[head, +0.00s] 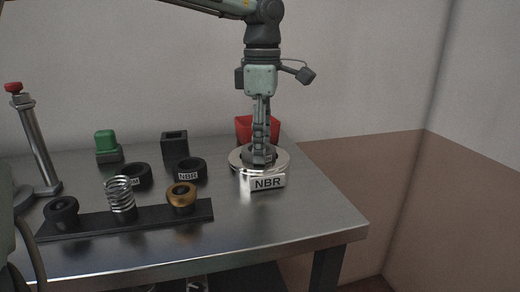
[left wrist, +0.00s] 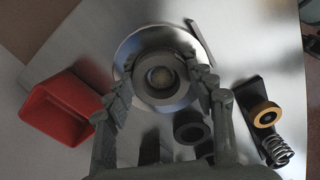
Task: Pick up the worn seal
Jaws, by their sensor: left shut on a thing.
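The worn seal appears as a dark grey ring (left wrist: 163,99) in the left wrist view, seated in a round shiny metal dish (left wrist: 125,52). The dish also shows in the head view (head: 280,166), with an NBR label plate (head: 268,182) in front of it. My left gripper (head: 260,152) points straight down into the dish, its fingers close together in the head view. In the left wrist view its fingertips (left wrist: 163,86) lie on both sides of the ring and are shut on it. The fingers hide much of the ring in the head view. My right gripper is not in view.
A red bin (head: 245,127) stands behind the dish. Left are black rings, one marked NBR (head: 190,171), a black square holder (head: 174,146), a green button (head: 106,143), and a dark strip (head: 150,220) with a spring and a brass part. The right front table is clear.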

